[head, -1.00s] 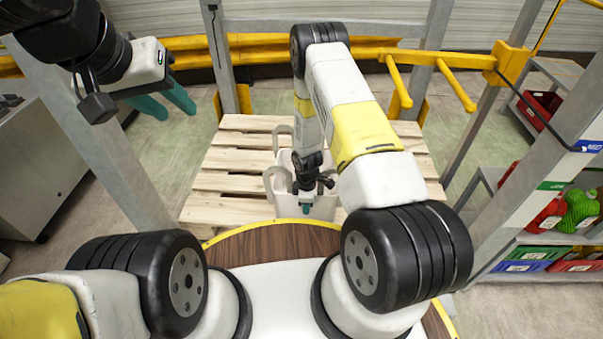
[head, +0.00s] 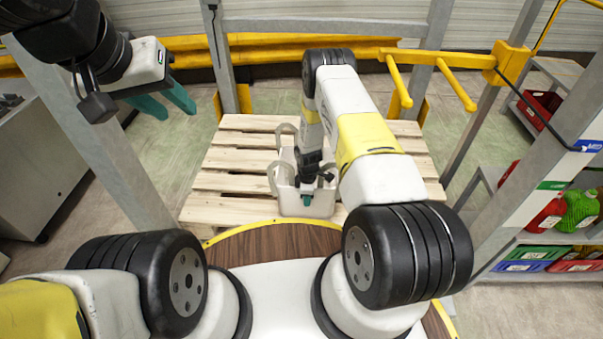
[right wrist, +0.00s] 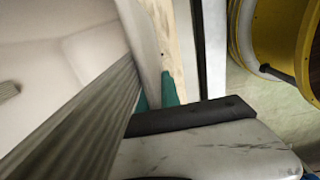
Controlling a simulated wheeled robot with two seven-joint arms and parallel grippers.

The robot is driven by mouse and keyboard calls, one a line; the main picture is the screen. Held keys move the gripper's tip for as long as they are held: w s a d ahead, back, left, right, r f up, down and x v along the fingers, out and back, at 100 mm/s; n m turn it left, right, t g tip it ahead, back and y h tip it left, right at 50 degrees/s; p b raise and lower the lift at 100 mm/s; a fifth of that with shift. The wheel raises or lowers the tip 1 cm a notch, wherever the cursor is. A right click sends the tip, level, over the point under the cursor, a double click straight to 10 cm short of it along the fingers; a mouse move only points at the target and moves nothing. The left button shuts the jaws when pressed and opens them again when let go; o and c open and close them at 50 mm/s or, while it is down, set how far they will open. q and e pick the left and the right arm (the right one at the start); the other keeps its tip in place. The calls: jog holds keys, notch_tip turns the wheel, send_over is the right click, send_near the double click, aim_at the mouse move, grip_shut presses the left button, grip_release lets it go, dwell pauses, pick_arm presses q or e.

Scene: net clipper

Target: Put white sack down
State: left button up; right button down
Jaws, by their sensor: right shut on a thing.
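The white sack (head: 291,205), an open-topped bag with loop handles, is at the front middle of the wooden pallet. Whether its base rests on the boards cannot be told. My right gripper (head: 306,199) is at the sack's near side, shut on it, with the arm hiding part of the sack. In the right wrist view the sack's pale wall and ribbed strap (right wrist: 85,110) fill the left side, beside the teal fingertips (right wrist: 160,92). My left gripper (head: 177,110) is open and empty, raised at the upper left, away from the sack.
The pallet (head: 225,185) has bare boards left and right of the sack. Grey posts stand on both sides, with a yellow rail (head: 260,45) behind and yellow prongs (head: 455,85) at right. A shelf with coloured crates (head: 530,254) and net bags (head: 580,208) stands at right.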

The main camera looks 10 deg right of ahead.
jog(key=c, duration=1.6)
grip_release()
jog(key=shift+f, duration=0.1)
jog(key=shift+o, duration=0.2)
notch_tip(320, 180, up, 12)
jog(key=shift+s+f, duration=0.1)
jog(key=shift+s, duration=0.05)
notch_tip(320, 180, up, 29)
jog(key=s+d+m+t, duration=0.1)
jog(key=d+m+t, duration=0.1)
jog(key=m, duration=0.4)
jog(key=s+r+m+t+y, duration=0.1)
jog(key=s+r+m, duration=0.3)
jog(key=s+r, duration=0.6)
jog(key=s+r+m+t+y, duration=0.1)
jog(key=s+r+m, duration=0.4)
jog(key=s+r, duration=0.5)
jog(key=s+t, duration=0.1)
jog(key=s, duration=0.4)
jog(key=shift+r+t, duration=0.4)
jog(key=shift+s+a, duration=0.1)
